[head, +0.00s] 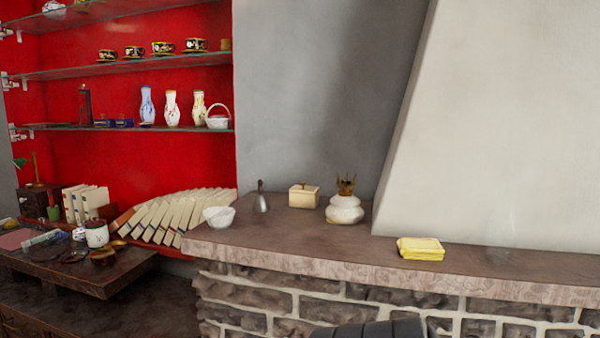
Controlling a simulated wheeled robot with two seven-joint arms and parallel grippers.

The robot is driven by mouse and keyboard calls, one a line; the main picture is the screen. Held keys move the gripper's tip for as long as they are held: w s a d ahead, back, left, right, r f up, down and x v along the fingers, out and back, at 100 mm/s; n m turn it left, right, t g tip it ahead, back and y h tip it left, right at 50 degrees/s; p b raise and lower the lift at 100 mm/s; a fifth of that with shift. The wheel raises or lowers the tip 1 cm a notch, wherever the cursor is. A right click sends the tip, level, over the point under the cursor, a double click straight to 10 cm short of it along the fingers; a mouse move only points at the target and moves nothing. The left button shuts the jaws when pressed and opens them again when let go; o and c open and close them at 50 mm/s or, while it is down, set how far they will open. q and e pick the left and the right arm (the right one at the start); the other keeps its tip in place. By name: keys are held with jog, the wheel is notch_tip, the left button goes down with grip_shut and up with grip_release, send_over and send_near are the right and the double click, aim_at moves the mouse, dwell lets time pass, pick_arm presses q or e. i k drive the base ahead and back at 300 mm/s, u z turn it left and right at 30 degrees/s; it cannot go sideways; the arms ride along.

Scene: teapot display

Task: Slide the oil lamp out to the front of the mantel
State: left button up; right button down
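A squat white vessel with a brown-gold spiky top, which looks like the oil lamp (345,210), stands upright on the brown stone mantel (310,254). It sits set back from the front edge, just left of the pale chimney hood. Neither gripper is in view. A dark, rounded part of my own arm shows at the bottom edge, below the mantel front, and nothing of mine touches the lamp.
A cream lidded box (303,196), a small grey pear-shaped object (261,200) and a white bowl (218,217) stand left of the lamp. A yellow stack (420,249) lies near the front edge at right. The mantel directly before the lamp is clear.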

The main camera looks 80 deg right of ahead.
aim_at(347, 210)
jog(key=k, duration=0.95)
jog(key=z, duration=0.15)
